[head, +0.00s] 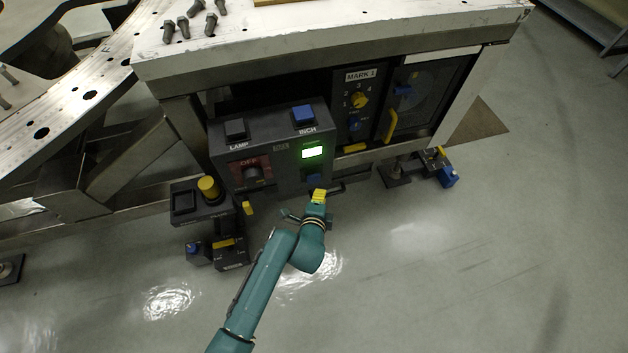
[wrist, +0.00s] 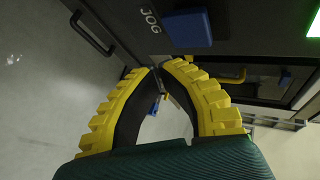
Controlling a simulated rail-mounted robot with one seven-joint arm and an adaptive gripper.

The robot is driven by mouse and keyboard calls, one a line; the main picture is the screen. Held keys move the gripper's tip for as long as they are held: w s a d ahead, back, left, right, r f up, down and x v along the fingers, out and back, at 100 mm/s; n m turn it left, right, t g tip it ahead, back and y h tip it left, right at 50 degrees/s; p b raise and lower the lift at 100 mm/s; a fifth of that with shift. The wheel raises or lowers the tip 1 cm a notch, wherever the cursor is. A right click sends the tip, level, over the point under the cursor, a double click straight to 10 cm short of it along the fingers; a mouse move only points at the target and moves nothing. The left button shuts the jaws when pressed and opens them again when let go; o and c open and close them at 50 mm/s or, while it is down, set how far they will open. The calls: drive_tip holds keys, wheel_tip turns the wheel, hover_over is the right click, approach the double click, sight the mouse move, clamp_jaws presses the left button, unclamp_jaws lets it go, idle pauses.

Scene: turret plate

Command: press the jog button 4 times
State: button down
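The jog button is a blue square button (wrist: 187,30) beside the white word JOG on a dark panel in the wrist view. In the head view a blue patch of it (head: 314,178) shows low on the control box, below the lit green display. My gripper (head: 319,194) is just in front of that part of the box. In the wrist view the yellow ribbed fingers of my gripper (wrist: 157,68) curve together and their tips meet or nearly meet, with nothing between them. The tips appear below and left of the button, apart from it in the picture.
The control box also carries a blue INCH button (head: 303,114), a black LAMP button (head: 236,128), a dark knob on a red OFF plate (head: 252,174) and a green display (head: 313,152). A dark handle (wrist: 92,34) stands near the jog button. A yellow-topped pedestal (head: 208,188) is left.

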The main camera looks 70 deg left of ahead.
drive_tip(key=shift+a+r, duration=0.1)
drive_tip(key=shift+a, duration=0.8)
drive_tip(key=c, duration=1.8)
unclamp_jaws()
clamp_jaws()
drive_tip(key=shift+a+p, duration=0.3)
drive_tip(key=shift+a, duration=0.1)
drive_tip(key=shift+a, duration=0.65)
drive_tip(key=shift+d, duration=0.1)
drive_tip(key=shift+d+p, duration=0.55)
drive_tip(key=shift+d, duration=0.45)
